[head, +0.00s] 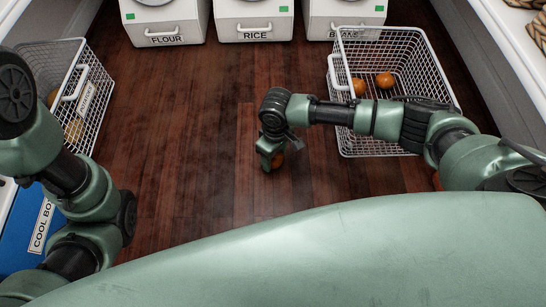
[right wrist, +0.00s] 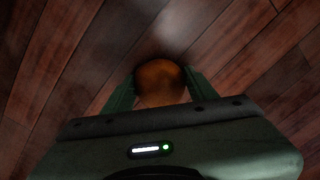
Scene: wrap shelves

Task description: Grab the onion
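The onion (right wrist: 160,82), round and orange-brown, sits between the two green fingers of my right gripper (right wrist: 160,90) in the right wrist view. The fingers lie against it on both sides, with no gap that I can see. In the head view, my right gripper (head: 268,158) points down low over the wooden floor, and part of the onion (head: 280,159) shows at its right side. I cannot tell whether the onion touches the floor. My left arm shows at the left, but its gripper is out of view.
A white wire basket (head: 341,120) at the right holds round orange items (head: 384,80). Another wire basket (head: 99,100) stands at the left, above a blue cool box (head: 22,235). White bins labelled FLOUR (head: 165,22) and RICE (head: 254,20) stand at the back. The middle floor is clear.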

